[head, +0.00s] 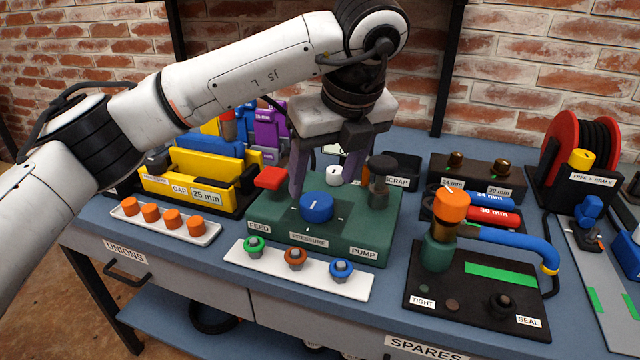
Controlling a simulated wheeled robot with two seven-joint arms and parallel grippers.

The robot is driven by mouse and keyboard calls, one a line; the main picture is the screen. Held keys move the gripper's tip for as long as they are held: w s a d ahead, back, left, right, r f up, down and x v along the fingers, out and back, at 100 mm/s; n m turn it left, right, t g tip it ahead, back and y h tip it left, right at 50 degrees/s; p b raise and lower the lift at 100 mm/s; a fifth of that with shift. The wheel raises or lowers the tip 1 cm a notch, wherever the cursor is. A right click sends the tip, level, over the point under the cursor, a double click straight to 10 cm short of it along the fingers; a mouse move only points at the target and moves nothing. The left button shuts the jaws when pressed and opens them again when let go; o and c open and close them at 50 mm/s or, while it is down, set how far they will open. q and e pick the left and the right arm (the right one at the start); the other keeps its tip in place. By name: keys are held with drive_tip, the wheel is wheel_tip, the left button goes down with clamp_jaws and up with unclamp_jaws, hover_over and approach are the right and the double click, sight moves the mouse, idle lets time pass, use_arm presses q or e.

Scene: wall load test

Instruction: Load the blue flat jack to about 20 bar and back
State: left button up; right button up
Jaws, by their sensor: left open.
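My left gripper (325,170) is open, its two dark fingers pointing down over the green pump unit (365,234). The fingers are above and behind the blue pressure knob (316,207); I cannot tell whether they touch anything. A red lever (270,178) is left of the fingers, above the FEED label. A dark pump handle (380,180) stands at the right, behind the PUMP label. A white round part (333,175) shows between the fingers. My right gripper is not in view.
A white tray (300,271) with green, orange and blue fittings lies in front of the pump unit. A tray of orange caps (160,219) is at left. A black TIGHT/SEAL board (470,290) and red hose reel (565,150) stand at right.

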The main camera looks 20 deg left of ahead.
use_arm(q)
drive_tip(key=v, duration=0.4)
drive_tip(key=shift+r+p, duration=0.3)
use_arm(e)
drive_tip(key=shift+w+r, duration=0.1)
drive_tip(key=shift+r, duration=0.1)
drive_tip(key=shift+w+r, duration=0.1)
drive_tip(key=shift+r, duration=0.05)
